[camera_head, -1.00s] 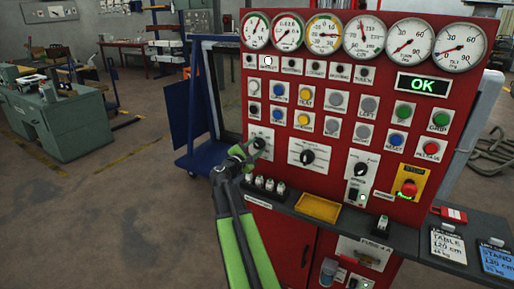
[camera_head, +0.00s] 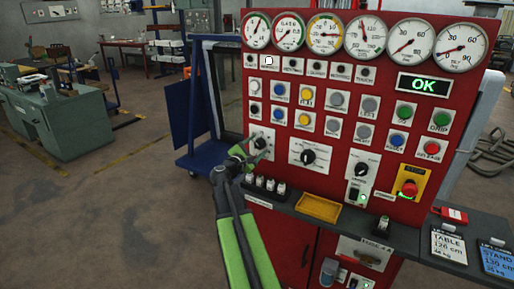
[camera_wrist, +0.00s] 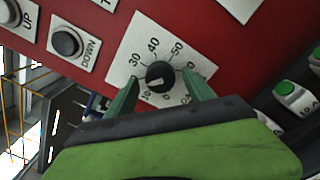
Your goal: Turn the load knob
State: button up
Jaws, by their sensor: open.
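The likely load knob is a black round knob (camera_wrist: 160,76) on a white plate with a printed number scale, including 30, 40 and 50. Its light mark points to the lower left in the wrist view. In the head view this knob (camera_head: 260,143) is at the lower left of the red panel. My gripper (camera_wrist: 160,80) is open, its two green fingers on either side of the knob. I cannot tell whether they touch it. In the head view my gripper (camera_head: 247,153) is right in front of the knob and partly covers its plate.
A larger black selector knob (camera_head: 309,157) is to the right. UP and DOWN buttons (camera_wrist: 66,42) are beside the plate in the wrist view. A red stop button (camera_head: 409,188) and a yellow tray (camera_head: 318,207) are on the right and below. Open floor lies to the left.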

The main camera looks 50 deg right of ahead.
jog(key=v, duration=1.7)
jog(key=shift+a, duration=0.2)
